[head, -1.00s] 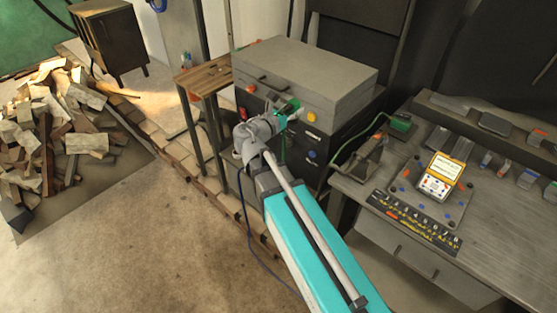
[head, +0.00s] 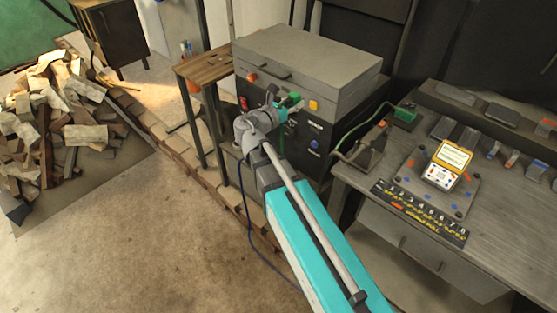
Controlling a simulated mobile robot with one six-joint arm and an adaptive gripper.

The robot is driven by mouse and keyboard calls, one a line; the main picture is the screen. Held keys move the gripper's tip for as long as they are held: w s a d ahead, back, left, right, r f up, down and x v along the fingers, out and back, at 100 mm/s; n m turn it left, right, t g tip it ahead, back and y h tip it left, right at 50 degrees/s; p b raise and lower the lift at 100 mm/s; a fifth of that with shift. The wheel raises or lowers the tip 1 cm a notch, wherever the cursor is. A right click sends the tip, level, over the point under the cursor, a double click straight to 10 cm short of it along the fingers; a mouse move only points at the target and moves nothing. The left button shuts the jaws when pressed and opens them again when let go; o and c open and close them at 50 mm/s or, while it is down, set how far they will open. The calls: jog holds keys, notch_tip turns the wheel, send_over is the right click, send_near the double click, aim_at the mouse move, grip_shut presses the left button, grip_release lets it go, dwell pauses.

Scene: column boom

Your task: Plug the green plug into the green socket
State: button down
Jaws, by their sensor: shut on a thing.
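My gripper (head: 284,107) is at the end of my teal and grey arm, close in front of the grey machine's front panel. It is shut on the green plug (head: 293,98), which shows as a small green piece at the fingers. I cannot make out the green socket; the gripper and plug cover part of the panel. Whether the plug touches the panel is too small to tell.
The grey machine (head: 320,65) has orange, yellow (head: 314,105) and blue knobs. A wooden side table (head: 207,68) stands left of it. Chopped wood lies far left.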

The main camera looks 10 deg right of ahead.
jog(key=w+a+f+b, duration=0.1)
jog(key=w+f+b, duration=0.3)
jog(key=f+b, duration=0.7)
jog(key=w+a+f+b, duration=0.1)
jog(key=w+f+b, duration=0.3)
jog(key=f+b, duration=0.7)
jog(key=w+a+f+b, duration=0.1)
jog(key=w+f+b, duration=0.3)
jog(key=f+b, duration=0.7)
jog(key=shift+w+f, duration=0.25)
jog(key=shift+f, duration=0.6)
jog(key=shift+b, duration=0.3)
jog(key=shift+f+b, duration=2.8)
jog(key=shift+f, duration=0.05)
jog(key=shift+s+f+b, duration=0.1)
jog(key=shift+f+b, duration=0.45)
jog(key=shift+f, duration=0.05)
jog(key=c, duration=0.6)
grip_release()
jog(key=shift+s+a, duration=0.1)
jog(key=v, duration=1.1)
